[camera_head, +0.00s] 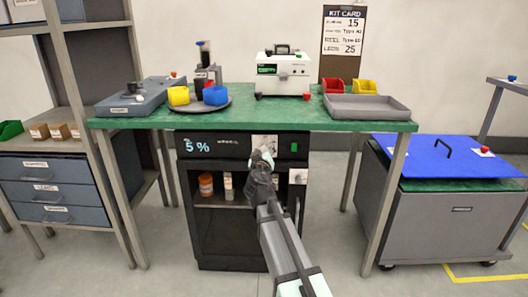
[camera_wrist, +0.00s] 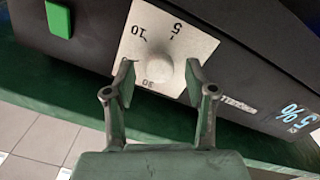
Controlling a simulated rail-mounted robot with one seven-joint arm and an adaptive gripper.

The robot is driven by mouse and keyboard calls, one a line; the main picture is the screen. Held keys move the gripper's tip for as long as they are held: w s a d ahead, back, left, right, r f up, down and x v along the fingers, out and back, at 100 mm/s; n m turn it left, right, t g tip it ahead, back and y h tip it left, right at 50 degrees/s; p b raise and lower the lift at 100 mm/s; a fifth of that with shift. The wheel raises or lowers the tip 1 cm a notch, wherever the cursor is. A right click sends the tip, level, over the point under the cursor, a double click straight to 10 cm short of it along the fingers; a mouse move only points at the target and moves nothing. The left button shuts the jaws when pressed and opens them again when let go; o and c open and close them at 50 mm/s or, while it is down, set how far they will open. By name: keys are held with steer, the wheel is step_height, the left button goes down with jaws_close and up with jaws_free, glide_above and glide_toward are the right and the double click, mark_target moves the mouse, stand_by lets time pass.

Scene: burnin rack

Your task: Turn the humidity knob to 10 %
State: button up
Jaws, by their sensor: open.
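The humidity knob (camera_wrist: 158,73) is a round, pale knob on a white dial plate (camera_wrist: 150,35) marked 5, 10 and 30. In the head view the plate (camera_head: 264,140) is on the front of the dark cabinet under the green table, and my gripper hides the knob. The cabinet display (camera_head: 197,147) reads 5 %; it also shows at the right of the wrist view (camera_wrist: 298,117). My gripper (camera_wrist: 160,75) is open, with one finger on each side of the knob and small gaps visible. No pointer mark is clear on the knob.
A green square button (camera_wrist: 58,20) is beside the dial; it also shows in the head view (camera_head: 294,147). Below, the cabinet (camera_head: 225,235) holds an orange jar (camera_head: 206,185). The table (camera_head: 250,120) overhangs above. A grey cart (camera_head: 440,220) stands right, drawers (camera_head: 50,190) left.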

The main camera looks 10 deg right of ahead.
steer(key=shift+w+d, duration=0.15)
steer(key=shift+w, duration=0.3)
jaws_close()
steer(key=shift+n, duration=0.4)
steer(key=n+b, duration=0.1)
steer(key=n, duration=1)
steer(key=shift+p, duration=0.4)
steer(key=shift+n, duration=0.3)
steer(key=shift+w, duration=0.1)
